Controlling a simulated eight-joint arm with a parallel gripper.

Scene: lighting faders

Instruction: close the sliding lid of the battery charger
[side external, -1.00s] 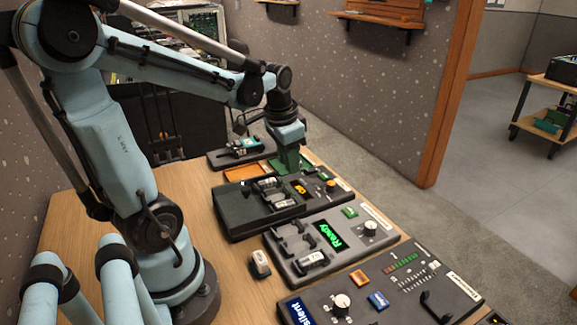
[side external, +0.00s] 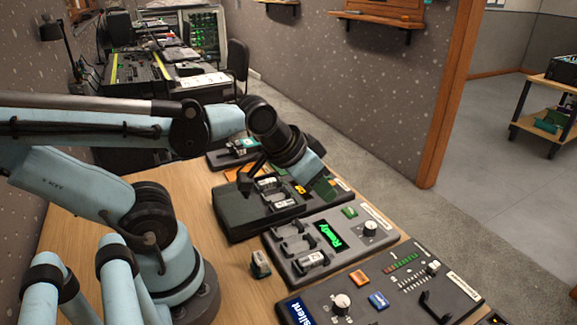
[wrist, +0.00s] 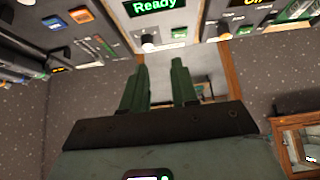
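A grey unit (side external: 330,252) with a green "Ready" display (side external: 330,234) has open battery bays (side external: 290,242), with a battery (side external: 313,260) in the nearest one. Behind it, a darker unit (side external: 238,215) also holds batteries (side external: 284,204) in bays. I cannot tell from the labels which is the charger, and no lid is clearly distinguishable. My gripper (side external: 328,187) is above the right part of the darker unit, tilted down to the right. In the wrist view its green fingers (wrist: 159,68) are apart and empty. The "Ready" display (wrist: 152,6) is at the top there.
A loose battery-like block (side external: 260,264) stands on the wooden table (side external: 235,285) left of the grey unit. A fader panel (side external: 385,290) with orange, blue and dark controls lies in front. Another device (side external: 225,158) sits at the back. Bare table lies to the left.

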